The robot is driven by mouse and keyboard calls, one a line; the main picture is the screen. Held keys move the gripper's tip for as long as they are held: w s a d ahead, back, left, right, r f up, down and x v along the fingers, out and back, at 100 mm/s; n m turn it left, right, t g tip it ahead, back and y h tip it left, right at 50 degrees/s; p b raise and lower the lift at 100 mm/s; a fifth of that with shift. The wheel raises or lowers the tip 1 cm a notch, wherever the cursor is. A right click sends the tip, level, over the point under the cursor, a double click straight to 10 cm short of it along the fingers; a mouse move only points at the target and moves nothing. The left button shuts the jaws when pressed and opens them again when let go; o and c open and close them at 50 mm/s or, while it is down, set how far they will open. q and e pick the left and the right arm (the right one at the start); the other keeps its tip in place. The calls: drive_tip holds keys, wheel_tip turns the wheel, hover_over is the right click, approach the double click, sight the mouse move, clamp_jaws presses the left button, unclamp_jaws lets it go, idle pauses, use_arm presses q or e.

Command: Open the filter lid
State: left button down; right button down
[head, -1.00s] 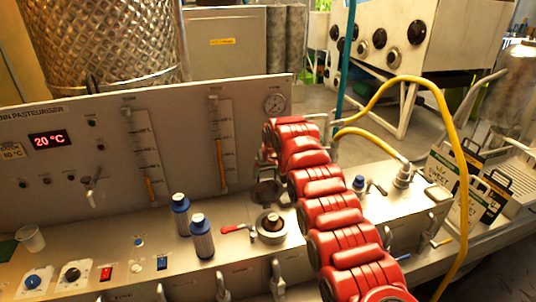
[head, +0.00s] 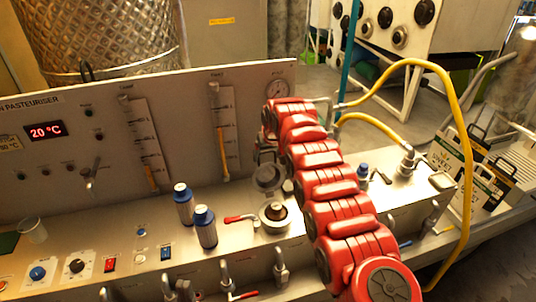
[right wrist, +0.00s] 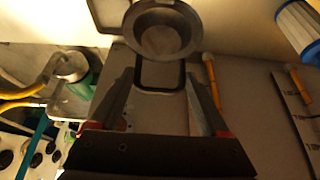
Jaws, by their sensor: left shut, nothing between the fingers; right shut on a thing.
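The filter housing (head: 274,216) sits on the steel bench with its round opening showing. The round grey filter lid (head: 268,178) stands raised behind it, tilted, its inner side showing. In the right wrist view the lid (right wrist: 160,32) is a round metal cup with a dark loop handle (right wrist: 160,86) between my fingers. My right gripper (right wrist: 160,80) is shut on that lid handle. In the head view my red right arm hides most of this gripper. My left gripper is not in view.
Two blue-capped bottles (head: 204,226) and a red-handled valve (head: 240,219) stand left of the housing. The upright panel with flow meters (head: 222,140) rises behind. A yellow hose (head: 452,130) arches at the right. A clear cup (head: 33,230) stands far left.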

drive_tip(key=shift+w+a+r, duration=0.2)
drive_tip(key=shift+r, duration=0.25)
drive_tip(key=shift+c, duration=1)
unclamp_jaws()
drive_tip(key=shift+o, duration=0.3)
drive_tip(key=shift+w+a+f, duration=0.15)
drive_tip(key=shift+w+f, duration=0.05)
drive_tip(key=shift+f, duration=0.15)
drive_tip(key=shift+s, duration=0.15)
drive_tip(key=b+v, duration=0.8)
drive_tip(key=v, duration=0.9)
drive_tip(key=shift+r, duration=0.25)
